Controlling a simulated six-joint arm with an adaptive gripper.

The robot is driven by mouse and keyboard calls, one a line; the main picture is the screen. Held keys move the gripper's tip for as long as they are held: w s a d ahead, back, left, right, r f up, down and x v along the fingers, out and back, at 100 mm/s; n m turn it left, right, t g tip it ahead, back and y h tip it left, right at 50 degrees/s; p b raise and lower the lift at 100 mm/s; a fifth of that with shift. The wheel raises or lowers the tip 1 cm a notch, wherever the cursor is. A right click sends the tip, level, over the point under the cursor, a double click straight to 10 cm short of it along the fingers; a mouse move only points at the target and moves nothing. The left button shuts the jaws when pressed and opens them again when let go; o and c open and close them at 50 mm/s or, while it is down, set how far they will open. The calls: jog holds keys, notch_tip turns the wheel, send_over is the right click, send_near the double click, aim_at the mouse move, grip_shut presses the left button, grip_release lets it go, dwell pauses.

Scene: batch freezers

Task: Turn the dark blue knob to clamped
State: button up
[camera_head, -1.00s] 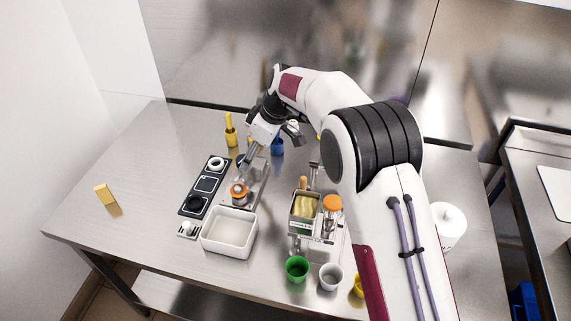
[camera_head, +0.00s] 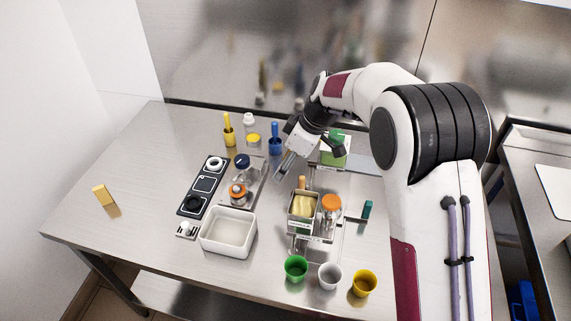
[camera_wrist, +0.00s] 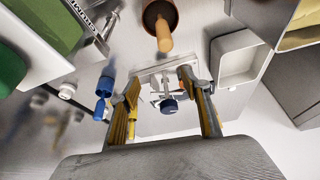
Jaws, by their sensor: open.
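The dark blue knob (camera_head: 243,161) sits at the far end of a metal plate near the middle of the table. In the wrist view the dark blue knob (camera_wrist: 168,106) shows beyond and between my fingers, on a pale fixture. My gripper (camera_head: 282,173) is open and empty, tilted downward to the right of the knob and apart from it. The two yellow-and-grey fingers of my gripper (camera_wrist: 160,80) stand wide apart in the wrist view. The knob's setting marks are too small to read.
A blue-handled item (camera_head: 275,140) stands behind. A butter tin (camera_head: 303,209) is front right. The left table area is mostly clear.

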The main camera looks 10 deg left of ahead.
dwell(0.4)
jog(key=m+t+h, duration=0.3)
jog(key=m+t, duration=0.1)
jog(key=m, duration=0.8)
send_near(242, 159)
jog(key=shift+w+f, duration=0.3)
jog(key=shift+f, duration=0.05)
jog(key=shift+f, duration=0.1)
dwell(0.5)
jog(key=shift+x, duration=3.8)
jog(key=shift+s, duration=0.1)
